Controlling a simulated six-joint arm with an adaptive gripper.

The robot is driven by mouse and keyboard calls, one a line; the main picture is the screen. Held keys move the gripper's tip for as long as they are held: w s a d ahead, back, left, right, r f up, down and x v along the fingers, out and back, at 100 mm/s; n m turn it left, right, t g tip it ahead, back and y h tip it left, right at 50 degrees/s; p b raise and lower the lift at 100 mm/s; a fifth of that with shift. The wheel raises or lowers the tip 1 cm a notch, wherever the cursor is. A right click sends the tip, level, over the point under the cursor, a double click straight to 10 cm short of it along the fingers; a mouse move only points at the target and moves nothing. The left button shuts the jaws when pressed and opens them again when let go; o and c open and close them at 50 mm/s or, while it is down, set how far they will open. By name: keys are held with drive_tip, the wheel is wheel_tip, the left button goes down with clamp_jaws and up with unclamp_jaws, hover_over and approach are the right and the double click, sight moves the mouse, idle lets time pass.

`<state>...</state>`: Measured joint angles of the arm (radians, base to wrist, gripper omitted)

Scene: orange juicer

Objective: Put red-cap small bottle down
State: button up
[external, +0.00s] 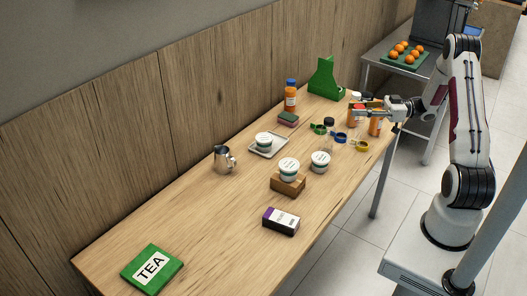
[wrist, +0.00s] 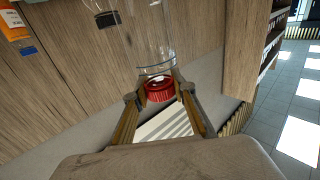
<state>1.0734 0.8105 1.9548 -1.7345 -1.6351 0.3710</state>
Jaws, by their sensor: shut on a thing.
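The red-cap small bottle shows in the wrist view by its red cap (wrist: 160,90), which sits between my fingertips. Clear, see-through glass rises just beyond the cap in that view; I cannot tell whether it belongs to the same bottle. My gripper (external: 358,107) is shut on the red-cap small bottle, and its fingers (wrist: 155,88) lie on either side of the cap. In the external view my gripper is at the right far part of the table, among orange bottles. The held bottle is hard to separate from them there, and its base contact is unclear.
An orange bottle (external: 375,127) stands close by my gripper. Coloured rings, including a blue one (external: 339,137), lie near a dark-capped clear bottle (external: 328,128). A green stand (external: 325,80) is behind. The wooden table (external: 215,215) has free room at the front left.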

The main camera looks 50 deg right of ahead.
drive_tip(key=shift+r, duration=0.15)
wheel_tip(320, 180, up, 11)
drive_tip(key=w+a+r+m+t+h, duration=0.1)
drive_tip(key=w+a, duration=0.4)
drive_tip(key=w, duration=0.5)
drive_tip(key=w+a+r+m+t+h, duration=0.1)
drive_tip(key=w+a+h, duration=0.1)
drive_tip(key=w+a, duration=0.55)
drive_tip(key=w+a+r+m+t+h, duration=0.1)
drive_tip(key=w+a, duration=0.2)
drive_tip(key=w, duration=0.8)
drive_tip(key=w+a+f+m+h, duration=0.15)
drive_tip(key=w+a, duration=0.25)
drive_tip(key=a, duration=1.1)
drive_tip(key=w+a+f+h, duration=0.15)
drive_tip(key=w+a, duration=0.25)
drive_tip(key=a, duration=1)
wheel_tip(320, 180, down, 11)
drive_tip(key=shift+s+y, duration=0.25)
drive_tip(key=shift+y, duration=0.05)
drive_tip(key=shift+f, duration=0.1)
